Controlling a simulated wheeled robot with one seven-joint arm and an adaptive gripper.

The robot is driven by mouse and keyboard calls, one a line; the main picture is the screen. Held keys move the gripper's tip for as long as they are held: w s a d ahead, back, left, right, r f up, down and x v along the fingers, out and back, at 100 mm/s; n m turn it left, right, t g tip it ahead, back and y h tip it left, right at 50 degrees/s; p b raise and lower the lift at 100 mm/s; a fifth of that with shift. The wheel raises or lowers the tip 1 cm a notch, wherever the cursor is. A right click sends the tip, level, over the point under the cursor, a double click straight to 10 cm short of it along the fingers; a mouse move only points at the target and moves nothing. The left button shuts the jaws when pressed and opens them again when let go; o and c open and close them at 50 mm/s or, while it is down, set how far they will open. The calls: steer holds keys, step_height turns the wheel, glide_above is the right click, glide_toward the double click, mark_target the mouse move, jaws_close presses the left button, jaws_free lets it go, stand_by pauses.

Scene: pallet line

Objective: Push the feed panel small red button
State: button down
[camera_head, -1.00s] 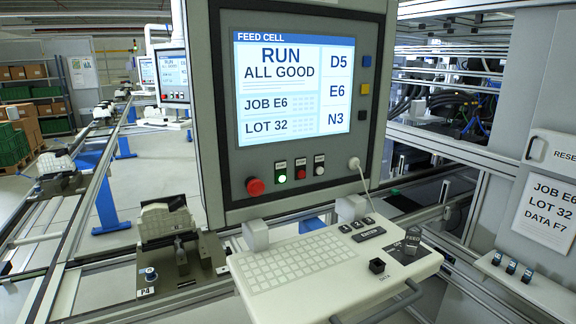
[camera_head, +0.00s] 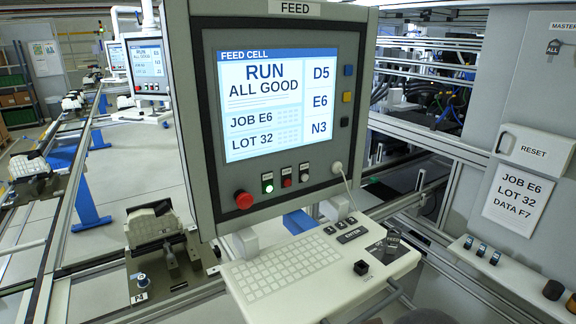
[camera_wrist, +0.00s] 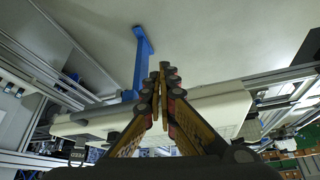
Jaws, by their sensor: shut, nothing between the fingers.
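A larger red mushroom button (camera_head: 244,200) is at the lower left of the panel face. My gripper (camera_wrist: 166,80) is shut and empty in the wrist view, in front of a pale shelf-like body. The small red button cannot be made out there, and the gripper appears apart from it.
A cable hangs at the panel's right. A RESET box (camera_head: 533,151) is on the right wall. Rails run along the left.

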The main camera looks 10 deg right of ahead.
mark_target(287, 183)
steer(key=w+a+r+m+y+p, duration=0.3)
steer(key=w+a+r+m+p, duration=0.1)
steer(key=w+r+m+p, duration=0.4)
steer(key=w+d+r+m+t+y+p, duration=0.1)
steer(key=w+d+r+m+p, duration=0.2)
steer(key=w+m+p, duration=0.5)
steer(key=w+d+r+m+t+y+p, duration=0.1)
steer(key=w+d+r+m+p, duration=0.2)
steer(key=w+r+m+p, duration=0.2)
steer(key=w+m+p, duration=0.3)
steer(key=m, duration=0.1)
steer(key=shift+w+d+y, duration=0.25)
steer(key=shift+d+y, duration=0.05)
steer(key=shift+d, duration=0.1)
steer(key=w+a+p, duration=0.1)
steer(key=w+a, duration=0.1)
steer(key=w, duration=0.6)
steer(key=shift+w+a, duration=0.2)
steer(key=shift+a, duration=0.2)
steer(key=shift+w, duration=0.1)
steer(key=shift+w+a+p, duration=0.15)
steer(key=shift+w+p, duration=0.15)
